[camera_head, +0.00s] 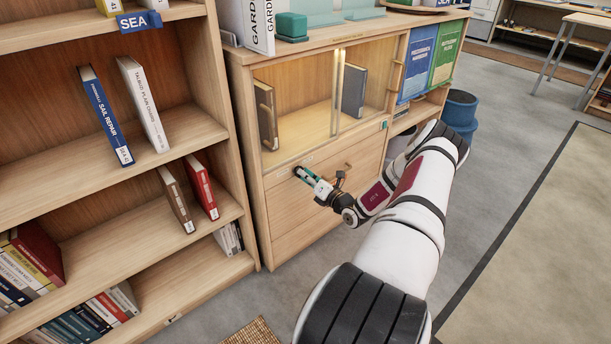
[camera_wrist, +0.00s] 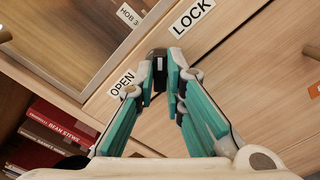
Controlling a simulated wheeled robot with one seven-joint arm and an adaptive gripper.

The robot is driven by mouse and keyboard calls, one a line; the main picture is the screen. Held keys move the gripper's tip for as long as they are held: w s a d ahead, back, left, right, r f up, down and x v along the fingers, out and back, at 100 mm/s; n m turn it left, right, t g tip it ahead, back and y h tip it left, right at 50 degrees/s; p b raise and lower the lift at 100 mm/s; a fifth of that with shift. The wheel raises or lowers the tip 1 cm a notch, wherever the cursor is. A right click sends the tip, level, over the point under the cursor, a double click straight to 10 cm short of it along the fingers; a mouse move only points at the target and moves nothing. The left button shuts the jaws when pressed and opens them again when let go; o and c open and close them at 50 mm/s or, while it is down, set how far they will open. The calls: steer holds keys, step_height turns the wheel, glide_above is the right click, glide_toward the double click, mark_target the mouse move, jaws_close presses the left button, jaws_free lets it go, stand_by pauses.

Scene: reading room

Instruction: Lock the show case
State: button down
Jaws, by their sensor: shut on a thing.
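The show case (camera_head: 320,62) is a light wood cabinet with glass doors; books stand behind the glass. My gripper (camera_head: 305,175) is at the front rail below the glass, toward its left part. In the wrist view my gripper (camera_wrist: 161,82) has its teal fingers shut on a small dark lock knob (camera_wrist: 157,57) on the wood. A LOCK label (camera_wrist: 192,18) is up and right of the knob, and an OPEN label (camera_wrist: 122,82) is to its left. The fingers hide part of the knob, and I cannot tell whether the lock is engaged.
Wooden drawers with handles (camera_head: 347,167) are below the glass. A tall bookshelf (camera_head: 215,118) stands close on the left. Blue (camera_head: 417,65) and green (camera_head: 445,52) panels and a blue bin (camera_head: 460,108) are to the right. The grey floor (camera_head: 490,165) at right is clear.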

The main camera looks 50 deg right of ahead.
steer(key=shift+f, duration=0.1)
stand_by(0.3)
steer(key=c, duration=1.7)
jaws_free()
steer(key=shift+o, duration=0.2)
steer(key=v, duration=1.2)
steer(key=shift+a, duration=0.1)
